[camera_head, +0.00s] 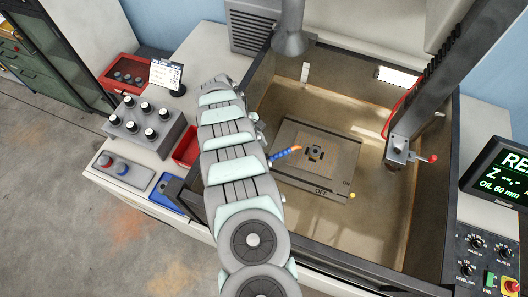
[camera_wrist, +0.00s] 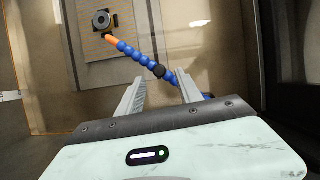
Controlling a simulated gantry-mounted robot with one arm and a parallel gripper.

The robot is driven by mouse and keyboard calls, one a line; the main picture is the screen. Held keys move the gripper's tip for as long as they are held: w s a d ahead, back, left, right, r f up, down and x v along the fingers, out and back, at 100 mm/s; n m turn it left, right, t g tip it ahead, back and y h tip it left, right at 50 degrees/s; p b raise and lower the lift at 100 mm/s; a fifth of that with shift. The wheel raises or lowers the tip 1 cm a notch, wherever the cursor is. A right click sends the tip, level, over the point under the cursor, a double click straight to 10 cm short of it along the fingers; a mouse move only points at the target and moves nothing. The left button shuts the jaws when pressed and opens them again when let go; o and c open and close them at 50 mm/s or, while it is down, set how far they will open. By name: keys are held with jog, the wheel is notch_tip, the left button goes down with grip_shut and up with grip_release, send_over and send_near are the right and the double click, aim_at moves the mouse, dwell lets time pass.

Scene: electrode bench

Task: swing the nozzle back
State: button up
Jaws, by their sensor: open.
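The nozzle is a blue segmented hose with an orange tip. In the wrist view the nozzle (camera_wrist: 130,52) runs from lower right to upper left. Its tip ends beside the dark round chuck (camera_wrist: 101,20) on the plate.
The plate (camera_head: 336,180), marked ON and OFF, lies in a brown tank with dark rims (camera_head: 345,268). A dark column (camera_head: 425,95) with a red-knobbed block stands at right.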

aim_at(265, 156)
jog(key=shift+x, duration=2.3)
grip_shut()
